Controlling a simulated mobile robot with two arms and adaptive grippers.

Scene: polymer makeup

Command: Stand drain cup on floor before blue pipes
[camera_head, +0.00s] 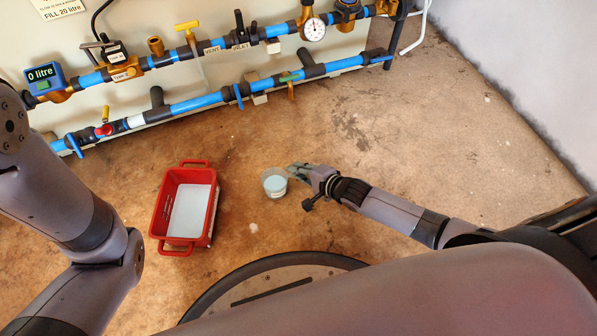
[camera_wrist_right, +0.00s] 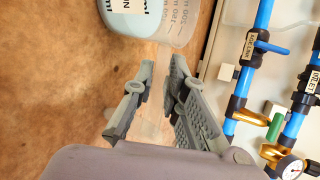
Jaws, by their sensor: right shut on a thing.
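The drain cup (camera_head: 274,182) is a small clear cup with pale blue contents, in the middle of the head view, in front of the blue pipes (camera_head: 197,103). It looks upright; I cannot tell whether its base touches the floor (camera_head: 345,130). My right gripper (camera_head: 293,171) reaches it from the right and is shut on it at its side. In the right wrist view the cup (camera_wrist_right: 172,22), with printed marks and a label, is at the top, just past the fingers (camera_wrist_right: 160,85). A faint clear part shows between the fingers. My left gripper is out of the head view.
A red tray (camera_head: 159,205) with pale contents stands on the floor left of the cup. Bare floor lies between cup and pipes and to the right.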

